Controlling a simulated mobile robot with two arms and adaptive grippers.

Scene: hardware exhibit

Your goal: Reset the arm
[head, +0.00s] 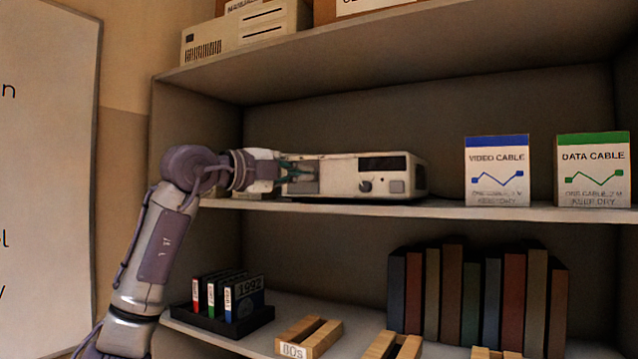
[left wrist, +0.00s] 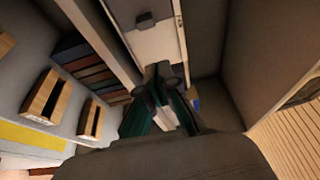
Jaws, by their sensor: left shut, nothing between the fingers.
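My left arm comes in from the left and reaches the middle shelf (head: 450,210). My left gripper (head: 290,172) is shut and empty at the left part of a pale boxy device (head: 395,175) with a dark display and a knob. I cannot tell whether the fingertips touch the device. In the left wrist view the gripper's dark fingertips (left wrist: 164,76) are together, with the pale device (left wrist: 152,42) just beyond them. My right gripper is not in view.
A white-and-blue video cable box (head: 497,171) and a green-topped data cable box (head: 594,170) stand right on the middle shelf. Below are a black tray of disks (head: 220,322), wooden holders (head: 308,338) and several books (head: 475,295). A whiteboard (head: 45,180) is at left.

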